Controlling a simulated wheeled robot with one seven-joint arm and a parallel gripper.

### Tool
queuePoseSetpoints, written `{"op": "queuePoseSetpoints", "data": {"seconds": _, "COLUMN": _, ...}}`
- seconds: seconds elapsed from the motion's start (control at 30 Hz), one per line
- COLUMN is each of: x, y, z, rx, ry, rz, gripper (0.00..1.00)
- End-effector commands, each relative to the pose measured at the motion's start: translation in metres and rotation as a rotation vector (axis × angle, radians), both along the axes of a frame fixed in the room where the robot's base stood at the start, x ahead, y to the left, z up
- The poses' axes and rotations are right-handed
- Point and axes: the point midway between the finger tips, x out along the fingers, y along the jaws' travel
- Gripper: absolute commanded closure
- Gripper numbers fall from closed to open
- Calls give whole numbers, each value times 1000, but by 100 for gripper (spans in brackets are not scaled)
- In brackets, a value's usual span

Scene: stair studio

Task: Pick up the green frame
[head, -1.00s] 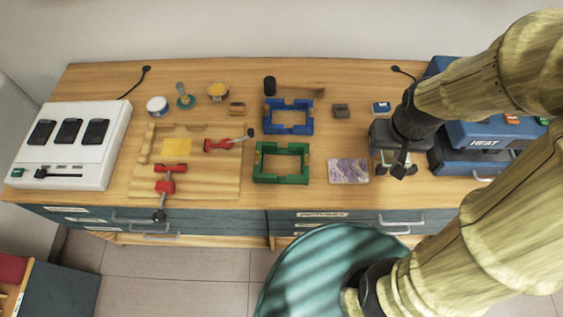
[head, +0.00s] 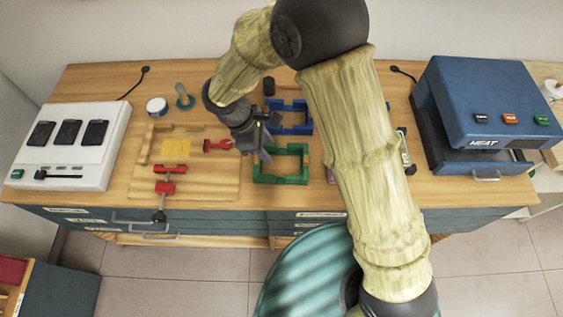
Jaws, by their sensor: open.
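The green frame (head: 284,180) lies flat on the wooden workbench, near the front edge, just in front of the blue frame (head: 298,129). My gripper (head: 262,150) is open, above the back left corner of the green frame. The gripper hides that corner, and I cannot tell whether a finger touches it. My arm covers the bench just right of both frames.
A wooden jig board (head: 205,185) with red clamps (head: 165,180) lies left of the green frame. A white box with black switches (head: 68,145) stands at the far left. A blue heat press (head: 485,110) stands at the right.

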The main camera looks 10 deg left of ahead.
Motion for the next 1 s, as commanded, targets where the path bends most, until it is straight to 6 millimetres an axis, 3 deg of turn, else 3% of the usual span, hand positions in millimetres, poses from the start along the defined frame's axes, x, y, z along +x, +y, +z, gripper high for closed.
{"op": "queuePoseSetpoints", "data": {"seconds": 0.27, "x": 1, "y": -7, "z": -13, "rx": -3, "ry": 2, "rz": -3, "gripper": 59}}
{"op": "queuePoseSetpoints", "data": {"seconds": 0.8, "x": 6, "y": -41, "z": -96, "rx": -4, "ry": 3, "rz": -4, "gripper": 59}}
{"op": "queuePoseSetpoints", "data": {"seconds": 1.0, "x": 8, "y": -47, "z": -112, "rx": 1, "ry": 1, "rz": -4, "gripper": 59}}
